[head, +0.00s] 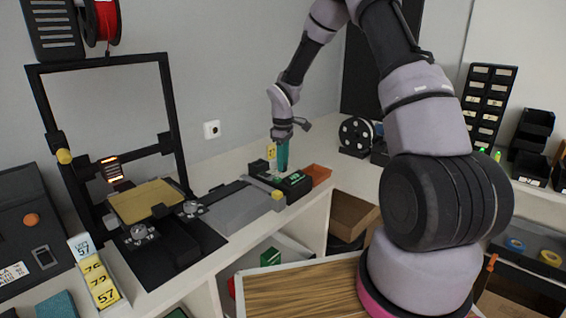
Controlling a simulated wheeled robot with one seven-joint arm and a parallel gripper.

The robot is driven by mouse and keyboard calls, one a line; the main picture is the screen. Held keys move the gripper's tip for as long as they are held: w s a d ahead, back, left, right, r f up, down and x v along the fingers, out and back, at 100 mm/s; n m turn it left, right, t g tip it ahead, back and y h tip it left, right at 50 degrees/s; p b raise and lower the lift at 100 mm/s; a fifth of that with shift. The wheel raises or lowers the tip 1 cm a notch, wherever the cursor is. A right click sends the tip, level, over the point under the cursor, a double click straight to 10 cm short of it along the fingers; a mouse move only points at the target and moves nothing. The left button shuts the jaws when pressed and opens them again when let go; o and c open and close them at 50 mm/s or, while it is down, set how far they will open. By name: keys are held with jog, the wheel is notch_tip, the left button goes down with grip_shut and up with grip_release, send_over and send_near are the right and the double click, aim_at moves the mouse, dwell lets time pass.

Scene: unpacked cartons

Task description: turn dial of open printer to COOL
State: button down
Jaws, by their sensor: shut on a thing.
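The open printer (110,135) stands on the left counter, a black upright frame with a gold bed (143,200). A black control box (293,186) with small green displays sits at the right end of its grey base. My gripper (281,168) points down from above, and its narrow teal end meets the top of this box. It is shut there on what appears to be the dial, which is small and mostly hidden by the gripper. The dial's setting and any COOL mark cannot be read from here.
An orange tray (317,174) sits just right of the control box. A yellow knob (277,195) is on its near side. Yellow and white number cards (95,270) stand at front left. A black-and-white spool (356,134) is farther right. Open shelves lie below the counter.

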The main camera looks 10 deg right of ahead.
jog(key=c, duration=0.5)
grip_release()
jog(key=shift+c, duration=0.2)
